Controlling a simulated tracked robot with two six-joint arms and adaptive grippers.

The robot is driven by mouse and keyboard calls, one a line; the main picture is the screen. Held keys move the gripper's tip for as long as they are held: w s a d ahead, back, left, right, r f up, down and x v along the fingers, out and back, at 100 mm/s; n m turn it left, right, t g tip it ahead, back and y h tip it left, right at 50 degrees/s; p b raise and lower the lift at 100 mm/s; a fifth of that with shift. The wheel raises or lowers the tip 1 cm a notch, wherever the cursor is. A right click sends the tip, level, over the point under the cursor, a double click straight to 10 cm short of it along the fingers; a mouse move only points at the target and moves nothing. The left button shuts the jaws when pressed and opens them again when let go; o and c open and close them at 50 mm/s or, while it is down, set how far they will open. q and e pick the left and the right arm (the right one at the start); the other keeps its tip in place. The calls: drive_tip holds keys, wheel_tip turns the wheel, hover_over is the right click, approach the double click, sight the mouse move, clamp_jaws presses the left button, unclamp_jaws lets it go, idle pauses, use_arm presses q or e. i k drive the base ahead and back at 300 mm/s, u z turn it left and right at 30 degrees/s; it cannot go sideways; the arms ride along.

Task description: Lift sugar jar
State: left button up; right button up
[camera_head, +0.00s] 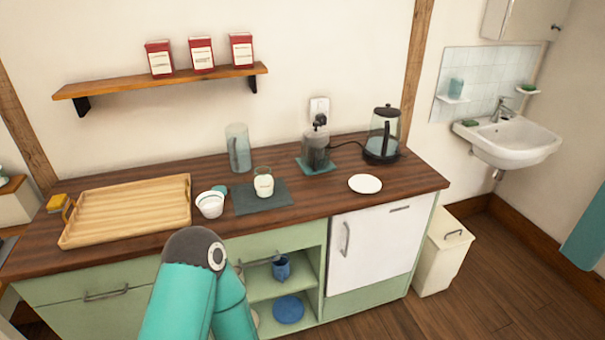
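A small glass jar with white contents (264,186), which looks like the sugar jar, stands upright on a dark slate mat (246,207) on the wooden counter. A teal arm link of mine rises from the bottom edge in front of the cabinet, below and left of the jar. No gripper shows, and nothing is seen touching the jar.
A grinder (316,150), a kettle (383,137) and a white saucer (365,184) are to the right. A wooden tray (120,238) fills the left counter.

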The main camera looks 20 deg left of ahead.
sight(263, 175)
drive_tip(key=u, duration=0.2)
drive_tip(key=i, duration=1.05)
drive_tip(key=u, duration=0.65)
